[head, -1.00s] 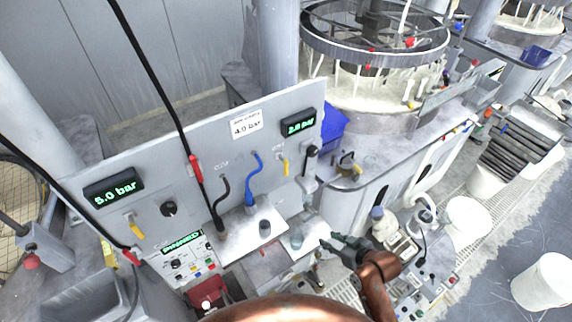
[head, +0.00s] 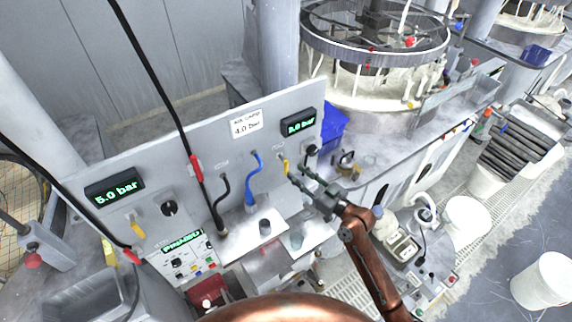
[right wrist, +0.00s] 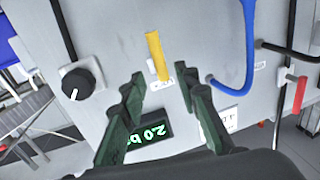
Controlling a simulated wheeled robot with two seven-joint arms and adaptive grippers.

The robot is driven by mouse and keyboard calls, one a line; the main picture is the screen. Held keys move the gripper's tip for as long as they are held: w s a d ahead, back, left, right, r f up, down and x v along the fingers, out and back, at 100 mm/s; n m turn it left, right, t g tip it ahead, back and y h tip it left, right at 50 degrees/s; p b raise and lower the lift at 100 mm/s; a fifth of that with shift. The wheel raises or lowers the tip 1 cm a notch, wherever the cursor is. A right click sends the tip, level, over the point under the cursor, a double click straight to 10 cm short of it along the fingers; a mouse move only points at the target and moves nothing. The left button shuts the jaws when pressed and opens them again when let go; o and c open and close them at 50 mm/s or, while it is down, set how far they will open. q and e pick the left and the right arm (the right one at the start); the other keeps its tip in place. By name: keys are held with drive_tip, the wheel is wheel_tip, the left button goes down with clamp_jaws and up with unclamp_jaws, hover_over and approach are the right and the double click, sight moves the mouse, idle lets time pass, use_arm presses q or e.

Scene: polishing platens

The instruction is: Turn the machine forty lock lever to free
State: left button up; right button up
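A yellow lever (head: 286,167) sits on the grey panel (head: 240,150), below and left of the display reading 2.0 bar (head: 298,124). It also shows in the right wrist view (right wrist: 156,54), with a small, partly hidden label at its end. My right gripper (head: 296,175) is close to this lever in the head view. In the right wrist view its two dark green fingers (right wrist: 160,84) are open and apart, with the lever just beyond the tips; nothing is between them. A second yellow lever (head: 136,228) is at the panel's left. My left gripper is not in view.
A black knob (right wrist: 80,84) and a blue hose (right wrist: 246,70) flank the lever in the right wrist view. A black hose (head: 222,195) and a red-handled valve (head: 196,168) are further left.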

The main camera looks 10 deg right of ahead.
sight(286, 165)
drive_tip(key=p+x, duration=0.1)
drive_tip(key=x, duration=0.5)
drive_tip(key=shift+w+a+p, duration=0.15)
drive_tip(key=shift+p, duration=0.2)
drive_tip(key=shift+c, duration=0.7)
clamp_jaws()
